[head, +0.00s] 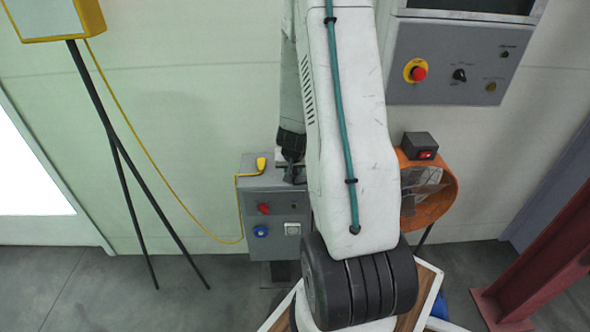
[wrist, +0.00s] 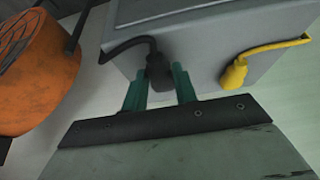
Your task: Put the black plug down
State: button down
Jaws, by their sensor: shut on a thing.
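The black plug (wrist: 157,68) is between the green fingers of my gripper (wrist: 160,80) in the wrist view. The gripper is shut on it. Its black cord runs off to the left. The plug is at the top of the grey box (wrist: 200,38); I cannot tell whether it touches the surface. In the head view my gripper (head: 291,174) is over the right part of the grey box (head: 262,190), partly behind my arm. I cannot make out the black plug there.
A yellow plug (wrist: 234,74) with a yellow cord lies on the box, beside my gripper; it also shows in the head view (head: 261,164). An orange round fan (head: 437,190) stands right of the box. A grey control panel (head: 455,62) is on the wall above.

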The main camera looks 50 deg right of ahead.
jog(key=shift+f, duration=0.1)
jog(key=shift+f, duration=0.25)
jog(key=c, duration=1.1)
grip_release()
